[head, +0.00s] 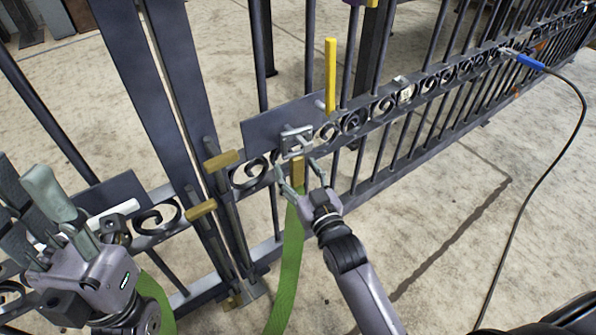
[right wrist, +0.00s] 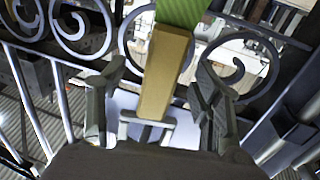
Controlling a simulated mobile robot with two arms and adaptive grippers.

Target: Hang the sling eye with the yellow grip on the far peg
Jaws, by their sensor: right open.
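The green sling (head: 288,262) hangs down from a tan-yellow grip (head: 298,172) at the gate's ironwork. The grip's upper end is at a grey metal bracket (head: 297,140); I cannot tell whether an eye is around a peg there. My right gripper (head: 303,178) is open, with its fingers on both sides of the grip. In the right wrist view the grip (right wrist: 165,72) stands between the spread fingers, with gaps on both sides. My left gripper (head: 72,218) is at the left, near a white bar (head: 113,213); its jaws are unclear. More green strap (head: 157,298) shows behind it.
The dark gate with scrollwork (head: 430,80) runs to the upper right. Two brass-coloured handles (head: 221,160) stand by the gate posts. A bright yellow upright bar (head: 331,76) rises behind the bracket. A black cable with a blue handle (head: 530,62) hangs at the right over clear concrete.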

